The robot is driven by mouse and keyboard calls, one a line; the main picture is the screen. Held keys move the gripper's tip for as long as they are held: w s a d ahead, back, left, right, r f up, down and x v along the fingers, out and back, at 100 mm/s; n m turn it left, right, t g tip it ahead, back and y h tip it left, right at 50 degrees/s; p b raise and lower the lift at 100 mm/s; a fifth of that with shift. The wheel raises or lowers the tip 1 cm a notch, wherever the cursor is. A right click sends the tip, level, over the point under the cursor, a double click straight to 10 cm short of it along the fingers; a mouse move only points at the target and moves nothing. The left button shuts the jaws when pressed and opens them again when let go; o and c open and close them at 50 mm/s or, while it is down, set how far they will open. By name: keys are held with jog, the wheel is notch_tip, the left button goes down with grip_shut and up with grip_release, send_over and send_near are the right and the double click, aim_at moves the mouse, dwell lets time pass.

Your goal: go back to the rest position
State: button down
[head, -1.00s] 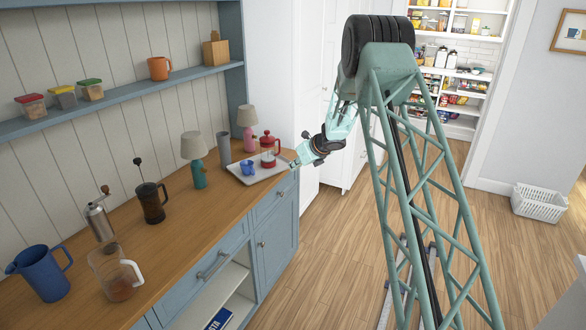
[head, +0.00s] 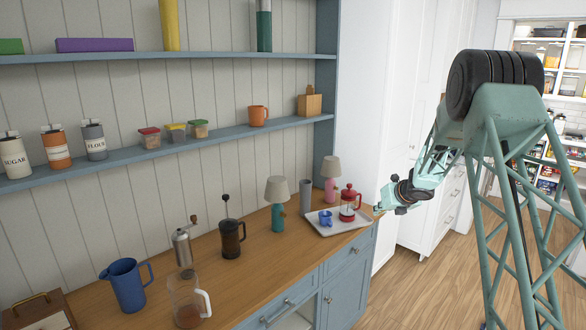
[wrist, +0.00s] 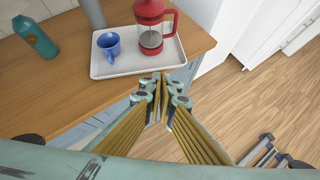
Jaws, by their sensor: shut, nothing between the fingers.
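My gripper (head: 379,209) is at the right end of the counter, in front of the tray's right corner. In the wrist view my gripper (wrist: 160,85) has its fingertips together with nothing between them. They point toward the near edge of the white tray (wrist: 118,70), with the counter's front edge and the floor below. No object is held.
A red French press (head: 348,204) and a blue cup (head: 325,218) stand on the tray. Lamps, a grey cylinder (head: 306,195), a dark press (head: 231,238), a grinder (head: 183,248), a blue pitcher (head: 127,285) and a glass carafe (head: 187,302) line the counter (head: 255,270). The floor (head: 430,285) is open.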

jog(key=s+d+r+m+h+b, duration=0.1)
jog(key=s+r+m+h, duration=0.1)
jog(key=s+r+m, duration=0.8)
jog(key=s+r+m+h, duration=0.2)
jog(key=s+r+m, duration=0.35)
jog(key=r, duration=0.85)
jog(key=s+r+m+h, duration=0.1)
jog(key=s+r+m, duration=0.35)
jog(key=s, duration=0.95)
jog(key=s+a+r+m+g+b, duration=0.1)
jog(key=s+a+m, duration=0.25)
jog(key=s, duration=0.85)
jog(key=s+a+r+m+g+b, duration=0.15)
jog(key=s+m, duration=0.35)
jog(key=s, duration=0.8)
jog(key=s+a+f+m+g+y, duration=0.1)
jog(key=s+a+f+m, duration=0.1)
jog(key=s, duration=0.7)
jog(key=s+a+f+m+y, duration=0.1)
jog(key=s+a+f+m, duration=0.2)
jog(key=s, duration=0.6)
jog(key=s+a+f+m+g+y, duration=0.1)
jog(key=s+a+f+m, duration=0.1)
jog(key=s+a, duration=0.4)
jog(key=s+m, duration=0.1)
jog(key=s, duration=0.2)
jog(key=shift+s+a+f+g+b, duration=0.15)
jog(key=shift+s+f+g+b, duration=0.15)
jog(key=shift+s+g, duration=0.1)
